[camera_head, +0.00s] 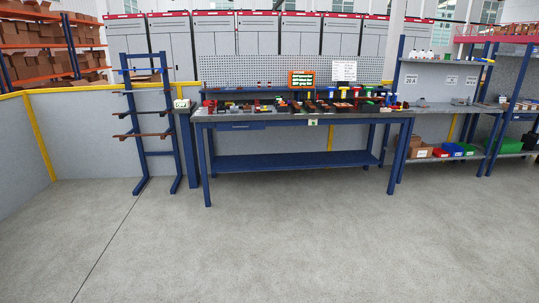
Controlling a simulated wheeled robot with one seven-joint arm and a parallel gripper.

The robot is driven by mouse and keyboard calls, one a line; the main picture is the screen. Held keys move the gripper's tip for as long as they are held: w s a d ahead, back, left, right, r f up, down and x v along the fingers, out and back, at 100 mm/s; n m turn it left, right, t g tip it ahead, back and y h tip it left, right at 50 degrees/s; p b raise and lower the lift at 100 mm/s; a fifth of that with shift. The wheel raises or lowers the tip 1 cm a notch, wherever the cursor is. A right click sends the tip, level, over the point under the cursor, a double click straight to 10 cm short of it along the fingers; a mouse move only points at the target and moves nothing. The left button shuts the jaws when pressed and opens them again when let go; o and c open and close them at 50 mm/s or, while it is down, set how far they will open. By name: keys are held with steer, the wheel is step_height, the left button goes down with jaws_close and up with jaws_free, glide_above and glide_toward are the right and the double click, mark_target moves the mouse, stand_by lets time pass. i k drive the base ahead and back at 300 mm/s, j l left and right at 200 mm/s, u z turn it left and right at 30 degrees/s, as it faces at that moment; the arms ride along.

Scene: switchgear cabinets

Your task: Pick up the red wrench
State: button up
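A long blue-legged workbench (340,117) stands across the middle of the head camera view, some distance away. Many small tools and parts lie along its top, too small to name one by one. A small red item (209,103) shows at the left end of the top, and other red bits show further right. I cannot tell which of them, if any, is the red wrench. My gripper is not in view.
Grey floor (270,240) is open in front of the bench. A blue rack with brown bars (142,136) stands to its left. Shelving with coloured bins (453,149) stands to its right. A grey wall panel (85,140) with yellow posts runs along the left.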

mark_target(356, 92)
steer(key=i+j, duration=0.1)
steer(key=i, duration=3.7)
steer(key=i+z, duration=0.2)
steer(key=i, duration=0.35)
steer(key=i+j+z, duration=0.2)
steer(key=i, duration=0.35)
steer(key=l, duration=0.1)
